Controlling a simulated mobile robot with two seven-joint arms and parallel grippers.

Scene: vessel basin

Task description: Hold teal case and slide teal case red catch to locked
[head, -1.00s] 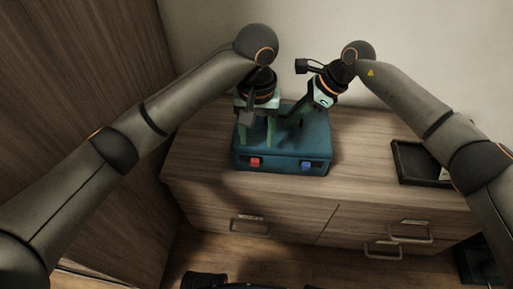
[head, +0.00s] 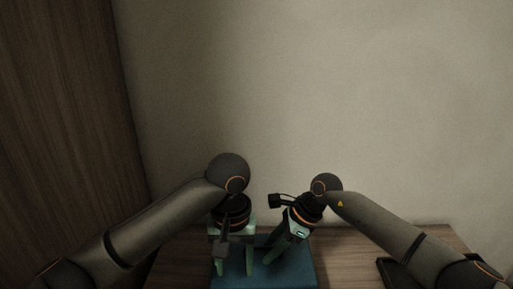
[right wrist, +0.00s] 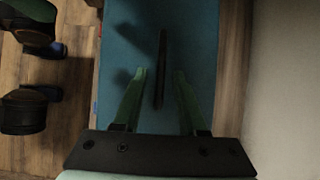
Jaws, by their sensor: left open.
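The teal case (head: 295,272) stands at the bottom of the head view, its front cut off by the lower edge. It also fills the middle of the right wrist view (right wrist: 195,35). My left gripper (head: 234,270) points down over the case's left part, its fingers apart. My right gripper (head: 273,255) slants down to the case's top. In the right wrist view my right gripper (right wrist: 160,75) is open, with a thin dark bar (right wrist: 161,68) between its fingers, touching neither. The red catch is out of the head view; a small reddish patch (right wrist: 95,108) shows at the case's edge.
The case stands on a wooden cabinet top (head: 345,262) against a pale wall (head: 330,100). A dark tray (head: 388,270) is at the right, partly behind my right arm. A wooden panel (head: 60,120) rises at the left.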

